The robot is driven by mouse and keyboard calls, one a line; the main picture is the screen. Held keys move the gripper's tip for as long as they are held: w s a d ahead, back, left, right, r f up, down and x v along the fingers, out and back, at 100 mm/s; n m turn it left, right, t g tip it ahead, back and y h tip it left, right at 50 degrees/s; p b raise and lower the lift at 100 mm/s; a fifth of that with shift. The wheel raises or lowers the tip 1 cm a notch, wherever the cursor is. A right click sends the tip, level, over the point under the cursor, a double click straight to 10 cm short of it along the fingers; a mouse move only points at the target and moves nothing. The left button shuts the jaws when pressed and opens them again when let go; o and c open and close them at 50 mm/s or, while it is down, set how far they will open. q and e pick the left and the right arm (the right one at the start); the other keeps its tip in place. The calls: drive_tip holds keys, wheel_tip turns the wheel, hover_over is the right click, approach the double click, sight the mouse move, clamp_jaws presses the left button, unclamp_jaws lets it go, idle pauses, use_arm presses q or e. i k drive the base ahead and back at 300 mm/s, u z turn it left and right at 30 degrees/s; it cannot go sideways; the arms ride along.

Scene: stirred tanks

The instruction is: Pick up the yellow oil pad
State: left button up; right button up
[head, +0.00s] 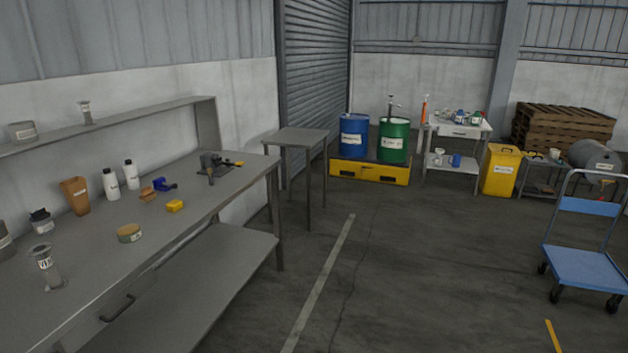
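I cannot clearly make out a yellow oil pad in the head view. A small yellow block-like thing (175,206) lies on the grey workbench (215,205) at the left, but I cannot tell what it is. Small yellow bits (535,155) also show on a low table (541,176) at the far right, too small to identify. A yellow bin (500,171) with a white label stands beside that table. Neither of my grippers is in view.
The bench also holds bottles, a brown container (75,195), a round tin (130,233) and a vise (212,167). Blue (354,137) and green (394,140) drums stand on a yellow pallet (370,172). A blue cart (585,268) stands right. The middle floor is clear.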

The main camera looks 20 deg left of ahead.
sight(174, 206)
drive_tip(key=u, duration=0.45)
drive_tip(key=i, duration=2)
drive_tip(key=u, duration=1.65)
drive_tip(key=i, duration=1.1)
drive_tip(key=u, duration=1.3)
drive_tip(key=i, duration=0.2)
drive_tip(key=u, duration=0.2)
